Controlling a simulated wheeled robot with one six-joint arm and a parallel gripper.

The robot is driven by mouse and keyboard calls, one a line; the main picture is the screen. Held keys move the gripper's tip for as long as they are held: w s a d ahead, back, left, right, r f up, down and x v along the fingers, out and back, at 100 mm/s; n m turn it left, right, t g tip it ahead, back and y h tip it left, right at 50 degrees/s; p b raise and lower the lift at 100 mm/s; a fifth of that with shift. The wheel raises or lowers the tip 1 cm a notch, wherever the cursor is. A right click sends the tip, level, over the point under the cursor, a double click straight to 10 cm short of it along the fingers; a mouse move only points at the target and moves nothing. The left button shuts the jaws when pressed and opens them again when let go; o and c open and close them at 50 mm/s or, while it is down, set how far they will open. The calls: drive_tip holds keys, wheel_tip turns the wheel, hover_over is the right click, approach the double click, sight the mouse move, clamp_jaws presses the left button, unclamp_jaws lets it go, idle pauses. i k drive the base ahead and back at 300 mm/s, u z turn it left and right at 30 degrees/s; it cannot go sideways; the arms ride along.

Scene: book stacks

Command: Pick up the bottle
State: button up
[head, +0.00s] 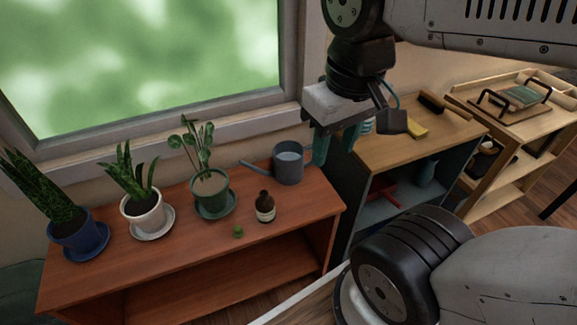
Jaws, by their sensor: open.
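The bottle (265,208) is small and dark brown with a pale label. It stands upright near the front edge of a reddish wooden shelf (300,217), in the middle of the head view. My gripper (336,147) hangs from my arm up and to the right of the bottle, with its greenish fingers pointing down. It is open, and I see nothing between the fingers. It is apart from the bottle. The bottle is not hidden by anything.
A grey watering can (288,166) stands behind the bottle. A green pot (210,194), a white pot (144,213) and a blue pot (74,240) hold plants to the left. A small green ball-like thing (238,231) lies beside the bottle. A wooden-topped cabinet (400,150) stands at right.

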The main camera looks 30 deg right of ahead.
sight(264, 204)
drive_tip(key=z, duration=1.4)
drive_tip(key=k, duration=0.65)
drive_tip(key=u, duration=1.6)
